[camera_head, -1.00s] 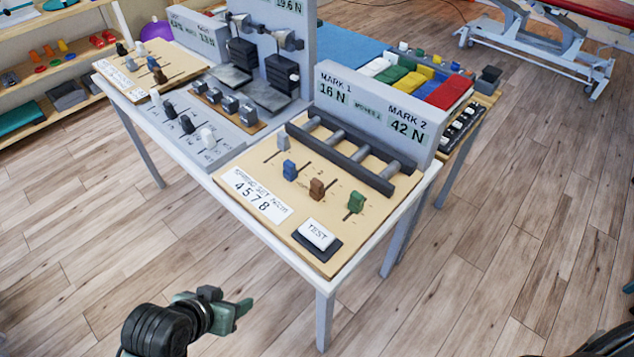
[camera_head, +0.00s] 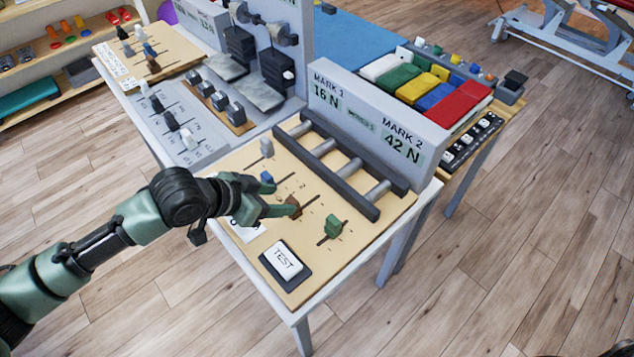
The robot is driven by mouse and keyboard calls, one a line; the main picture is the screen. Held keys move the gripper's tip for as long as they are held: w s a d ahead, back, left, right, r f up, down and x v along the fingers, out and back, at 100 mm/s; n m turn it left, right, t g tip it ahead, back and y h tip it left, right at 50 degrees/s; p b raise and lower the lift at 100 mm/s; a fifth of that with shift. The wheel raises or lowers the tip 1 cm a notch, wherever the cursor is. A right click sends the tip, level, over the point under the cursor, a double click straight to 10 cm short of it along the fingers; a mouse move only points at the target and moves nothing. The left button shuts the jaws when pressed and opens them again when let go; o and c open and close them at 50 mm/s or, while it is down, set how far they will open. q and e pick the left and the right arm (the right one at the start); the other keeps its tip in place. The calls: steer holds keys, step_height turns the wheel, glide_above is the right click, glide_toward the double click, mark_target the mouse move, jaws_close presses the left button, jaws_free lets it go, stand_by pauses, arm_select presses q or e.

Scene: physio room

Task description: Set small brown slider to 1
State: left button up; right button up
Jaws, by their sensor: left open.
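A brown slider (camera_head: 294,208) stands on the near tan slider board (camera_head: 353,237), partly hidden by my left gripper (camera_head: 284,208). My left gripper is open, its fingertips right at this slider; I cannot tell whether they touch it. The same board has a grey slider (camera_head: 267,147), a blue slider (camera_head: 267,178) mostly behind the gripper, and a green slider (camera_head: 334,226). Another brown slider (camera_head: 153,65) is on the far left tan board (camera_head: 178,52), well away from the gripper. The scale marks are too small to read surely. My right gripper is not in view.
A white TEST button (camera_head: 284,261) sits at the near corner of the board. A dark rail frame (camera_head: 340,172) and a grey display box (camera_head: 433,135) reading 16 N and 42 N stand behind the sliders. Grey weights and knobs are farther left. The floor in front is clear.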

mark_target(292, 200)
arm_select(q)
steer(key=x, duration=0.3)
steer(key=shift+w+f+p, duration=0.15)
steer(key=shift+f+p, duration=0.25)
steer(key=shift+f, duration=0.05)
steer(key=shift+x, duration=1.5)
jaws_close()
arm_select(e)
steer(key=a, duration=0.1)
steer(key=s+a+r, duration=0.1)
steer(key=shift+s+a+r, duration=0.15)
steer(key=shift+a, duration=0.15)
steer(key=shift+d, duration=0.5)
